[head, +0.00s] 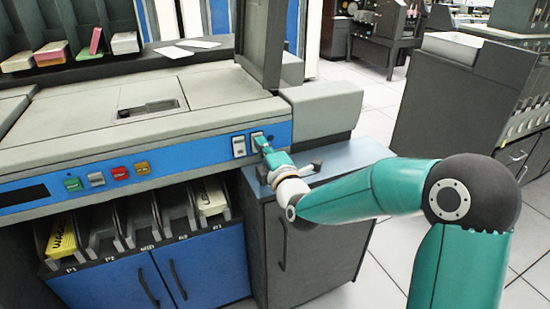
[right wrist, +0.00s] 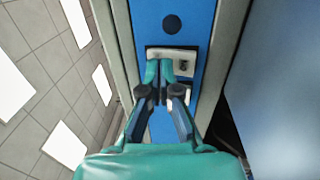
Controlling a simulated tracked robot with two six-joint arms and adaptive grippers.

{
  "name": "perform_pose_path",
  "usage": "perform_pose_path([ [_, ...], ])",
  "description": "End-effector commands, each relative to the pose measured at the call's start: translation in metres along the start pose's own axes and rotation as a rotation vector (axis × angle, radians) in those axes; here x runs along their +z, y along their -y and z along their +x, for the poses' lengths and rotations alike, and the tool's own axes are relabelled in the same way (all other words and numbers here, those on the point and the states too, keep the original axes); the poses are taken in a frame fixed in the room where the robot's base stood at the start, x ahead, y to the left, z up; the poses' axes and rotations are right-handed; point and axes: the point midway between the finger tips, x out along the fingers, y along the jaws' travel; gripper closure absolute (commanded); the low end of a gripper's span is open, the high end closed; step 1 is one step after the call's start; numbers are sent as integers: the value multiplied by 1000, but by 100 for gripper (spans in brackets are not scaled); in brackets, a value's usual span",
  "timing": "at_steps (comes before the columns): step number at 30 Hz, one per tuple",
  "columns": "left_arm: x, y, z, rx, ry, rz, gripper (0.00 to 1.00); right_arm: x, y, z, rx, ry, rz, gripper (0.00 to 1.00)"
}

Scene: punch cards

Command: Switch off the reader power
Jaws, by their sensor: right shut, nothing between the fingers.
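Two rocker switches sit on the blue front panel of the card machine in the head view, a left one (head: 238,147) and a right one (head: 257,139). Their labels are too small to read. My right gripper (head: 265,149) is shut and empty, with its tips at the right switch. In the right wrist view the shut fingertips (right wrist: 158,74) overlap the left part of a pale switch plate (right wrist: 184,54). They partly hide it, and I cannot tell whether they press on it. My left gripper is not in view.
Green, white, red and yellow buttons (head: 120,173) line the panel's left part. Below are card pockets, one with a yellow deck (head: 62,240). A grey cabinet (head: 295,250) stands under my right forearm. An upright dark panel (head: 262,42) rises behind the switches.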

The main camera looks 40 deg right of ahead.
Motion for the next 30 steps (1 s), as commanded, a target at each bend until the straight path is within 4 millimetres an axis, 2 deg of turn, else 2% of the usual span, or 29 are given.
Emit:
perform_pose_path([
  [6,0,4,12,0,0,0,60,-5,-4,-23,3,-5,2,100],
  [12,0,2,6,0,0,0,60,-4,-18,-66,2,-4,1,100],
  [18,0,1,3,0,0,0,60,-5,-25,-101,2,-5,1,100],
  [24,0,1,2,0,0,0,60,-5,-28,-117,1,-6,1,100],
  [30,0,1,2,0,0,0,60,-5,-28,-119,0,-7,1,100],
])
